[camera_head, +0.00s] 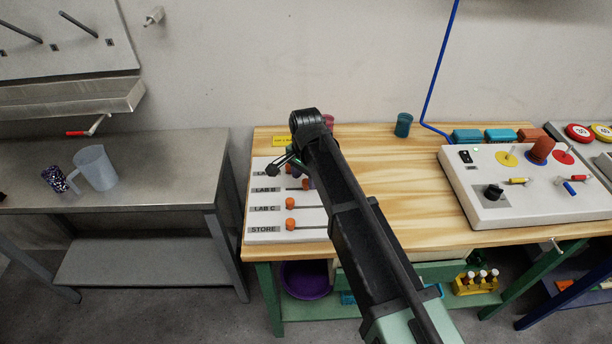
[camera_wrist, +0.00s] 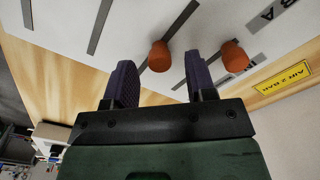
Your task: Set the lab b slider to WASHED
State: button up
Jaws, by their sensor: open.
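The slider board (camera_head: 262,214) lies on the wooden bench with rows labelled LAB A, LAB B, LAB C and STORE. The lab b slider's orange knob (camera_wrist: 159,56) is at the end of its slot away from the label side. It also shows partly behind my arm in the head view (camera_head: 308,184). My gripper (camera_wrist: 160,75) is open and empty, with one dark finger on each side of this knob in the wrist view; I see no contact. The lab a knob (camera_wrist: 234,56) is just right of the right finger. The WASHED marking is not legible.
The lab c knob (camera_head: 290,202) and store knob (camera_head: 289,224) sit at the left of their slots. A yellow label (camera_wrist: 283,77) is beside the board. A teal cup (camera_head: 403,125) and a control panel (camera_head: 470,205) stand to the right, with bare wood between.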

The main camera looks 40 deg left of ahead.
aim_at(306, 182)
notch_tip(306, 182, up, 10)
jog(key=p, duration=0.8)
jog(key=shift+f, duration=0.25)
jog(key=d+n, duration=0.1)
jog(key=d, duration=5.4)
jog(key=shift+s, duration=0.45)
